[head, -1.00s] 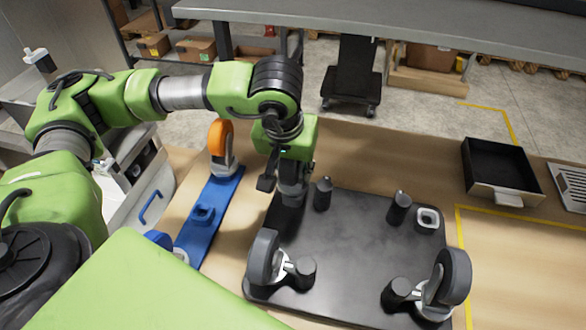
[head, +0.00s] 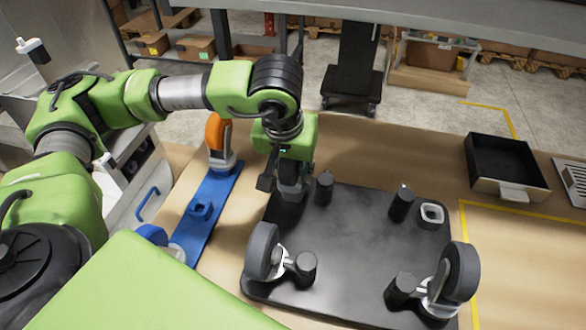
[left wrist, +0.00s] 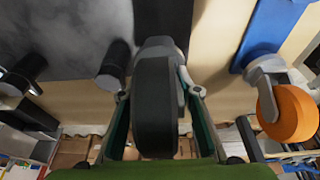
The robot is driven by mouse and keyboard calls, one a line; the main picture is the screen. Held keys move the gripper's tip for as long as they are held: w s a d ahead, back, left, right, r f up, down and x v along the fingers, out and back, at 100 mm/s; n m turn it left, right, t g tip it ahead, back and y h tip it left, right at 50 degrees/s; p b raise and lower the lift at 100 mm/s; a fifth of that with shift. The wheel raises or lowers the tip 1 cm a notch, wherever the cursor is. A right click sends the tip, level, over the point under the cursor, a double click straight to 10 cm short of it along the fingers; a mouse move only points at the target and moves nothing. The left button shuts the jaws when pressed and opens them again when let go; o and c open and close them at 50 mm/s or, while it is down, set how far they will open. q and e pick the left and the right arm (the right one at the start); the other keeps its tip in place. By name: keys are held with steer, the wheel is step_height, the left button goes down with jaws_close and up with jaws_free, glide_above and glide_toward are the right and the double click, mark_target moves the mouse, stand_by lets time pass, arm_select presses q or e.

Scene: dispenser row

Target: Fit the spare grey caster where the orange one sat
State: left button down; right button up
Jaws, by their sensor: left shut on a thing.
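My left gripper (head: 289,188) is shut on a grey caster at the far left corner of the black plate (head: 350,245). In the left wrist view the caster's dark wheel (left wrist: 155,110) stands between the fingers, its grey mount (left wrist: 160,48) away from the palm. Whether the mount is seated in the plate is hidden. The orange caster (head: 216,138) stands at the far end of the blue strip (head: 212,205); it also shows in the left wrist view (left wrist: 288,112). An open pale square socket (head: 432,213) is at the plate's far right corner. My right gripper is not in view.
Grey casters stand at the plate's near left (head: 262,252) and near right (head: 460,272). Several dark posts rise from the plate, one (head: 324,188) close right of my gripper. The blue strip has an empty holder (head: 201,208). A black tray (head: 507,188) is at right.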

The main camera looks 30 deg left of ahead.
arm_select(q)
steer(key=shift+f, duration=0.2)
steer(key=c, duration=1.4)
jaws_free()
steer(key=v, duration=1.1)
steer(key=shift+r, duration=0.25)
steer(key=shift+s+r, duration=0.15)
steer(key=shift+r, duration=0.1)
